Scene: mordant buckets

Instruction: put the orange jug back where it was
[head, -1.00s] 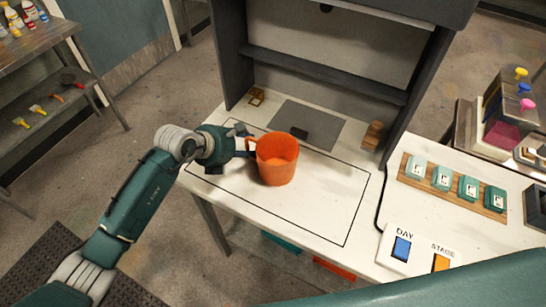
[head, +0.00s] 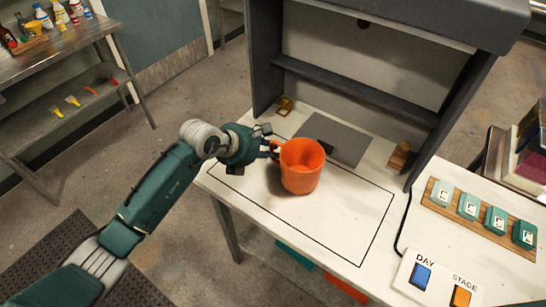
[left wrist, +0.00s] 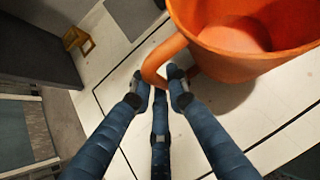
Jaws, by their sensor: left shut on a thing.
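The orange jug (head: 302,170) is upright over the white worktop, above the left part of the black-outlined rectangle. My left gripper (head: 272,149) is at the jug's left side, shut on its handle. In the left wrist view the fingers (left wrist: 162,88) close around the lower part of the orange handle (left wrist: 160,58), and the jug's open top (left wrist: 240,35) shows empty. A shadow lies on the worktop under the jug; whether its base touches is hard to tell. My right gripper is not in view.
A brass-coloured holder (head: 284,106) and a wooden piece (head: 399,155) stand near the hood. Teal blocks on a board (head: 482,214) are at right. The outlined area's front is clear.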

